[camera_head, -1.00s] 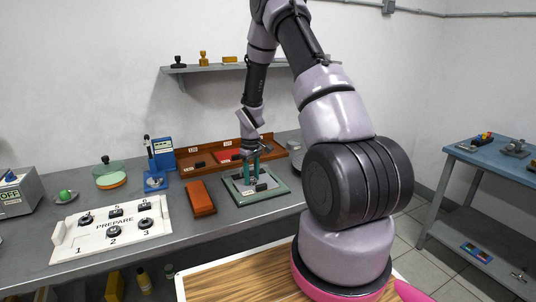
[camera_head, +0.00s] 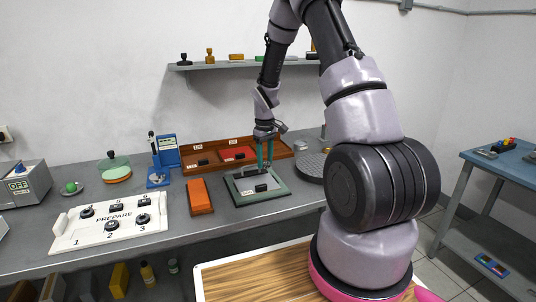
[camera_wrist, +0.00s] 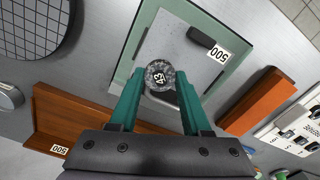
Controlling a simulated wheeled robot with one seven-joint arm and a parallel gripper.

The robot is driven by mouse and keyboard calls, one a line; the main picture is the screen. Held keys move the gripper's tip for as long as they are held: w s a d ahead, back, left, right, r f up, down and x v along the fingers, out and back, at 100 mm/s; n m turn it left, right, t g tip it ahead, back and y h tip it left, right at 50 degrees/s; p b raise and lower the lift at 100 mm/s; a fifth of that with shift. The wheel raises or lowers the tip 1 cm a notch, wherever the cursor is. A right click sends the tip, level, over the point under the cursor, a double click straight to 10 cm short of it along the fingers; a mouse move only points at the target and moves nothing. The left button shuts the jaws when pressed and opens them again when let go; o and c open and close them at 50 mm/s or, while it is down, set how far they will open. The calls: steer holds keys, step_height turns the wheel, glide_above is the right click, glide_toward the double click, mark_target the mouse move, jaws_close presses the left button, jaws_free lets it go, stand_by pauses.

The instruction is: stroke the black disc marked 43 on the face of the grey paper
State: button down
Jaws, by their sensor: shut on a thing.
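The round disc marked 43 (camera_wrist: 158,77) is dark with a speckled grey surface and white digits. It sits between the teal fingertips of my gripper (camera_wrist: 158,84), which is shut on it. The grey paper (camera_wrist: 165,45) lies on a green-edged board, under and beyond the disc in the wrist view. In the head view my gripper (camera_head: 265,164) is over the back part of the grey paper (camera_head: 240,182), behind a black block. The disc is too small to make out there. I cannot tell whether the disc touches the paper.
A black block (camera_head: 261,188) and a 500 label sit on the paper. An orange block (camera_head: 200,197) lies to its left. A brown tray with a red patch (camera_head: 238,154) stands behind, a round dark grid plate (camera_head: 311,168) to the right. The white PREPARE board (camera_head: 110,222) is farther left.

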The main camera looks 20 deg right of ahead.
steer(key=shift+r, duration=1.1)
